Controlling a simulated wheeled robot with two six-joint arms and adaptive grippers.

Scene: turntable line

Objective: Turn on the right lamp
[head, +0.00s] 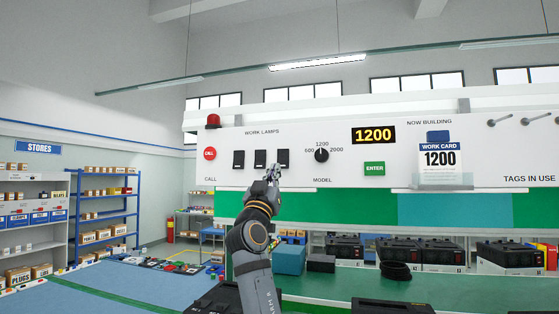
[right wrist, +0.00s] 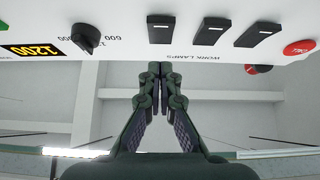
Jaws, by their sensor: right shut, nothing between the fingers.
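Three black rocker switches sit in a row under the label WORK LAMPS on the white panel. They are the left switch (head: 238,160), the middle switch (head: 260,158) and the right switch (head: 283,156). The upside-down right wrist view shows the right switch (right wrist: 160,28) nearly in line with my fingertips. My right gripper (head: 274,170) is shut and empty, at the lower edge of the middle and right switches in the head view. Contact cannot be told in the head view; the wrist view shows the fingertips (right wrist: 160,68) below the switch. My left gripper is out of view.
Right of the switches are a model knob (head: 321,155), a green ENTER button (head: 374,168) and a 1200 display (head: 374,135). A red CALL button (head: 210,153) is at the left. A work card (head: 439,158) hangs at the right. Black boxes stand below the panel.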

